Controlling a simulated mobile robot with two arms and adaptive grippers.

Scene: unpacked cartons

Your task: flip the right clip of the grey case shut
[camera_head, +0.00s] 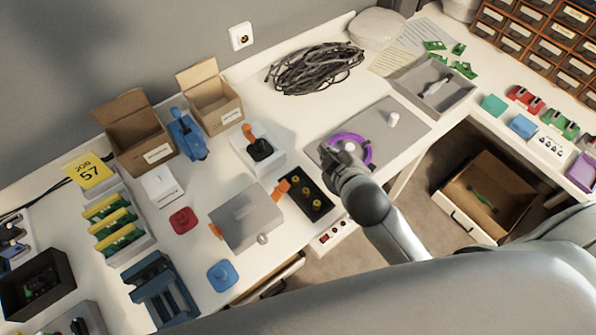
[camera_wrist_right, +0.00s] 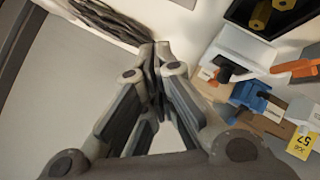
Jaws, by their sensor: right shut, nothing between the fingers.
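The grey case (camera_head: 240,222) lies closed on the white bench in the head view. Its orange right clip (camera_head: 280,190) stands out from the case's right side, beside the black tray. An orange left clip (camera_head: 215,231) shows at its left side. My right gripper (camera_head: 328,150) is above the grey mat, to the right of the case and apart from it, overlapping the purple ring in the picture. Its fingers are together and empty in the wrist view (camera_wrist_right: 155,52). In that view I cannot tell whether the orange parts at the right include the clip. My left gripper is not in view.
A black tray with yellow knobs (camera_head: 322,207) stands close right of the clip. A white device with a black knob (camera_head: 270,164) is behind it. The purple ring (camera_head: 368,156) and a white cylinder (camera_head: 393,118) are on the grey mat (camera_head: 412,122). Cables lie behind.

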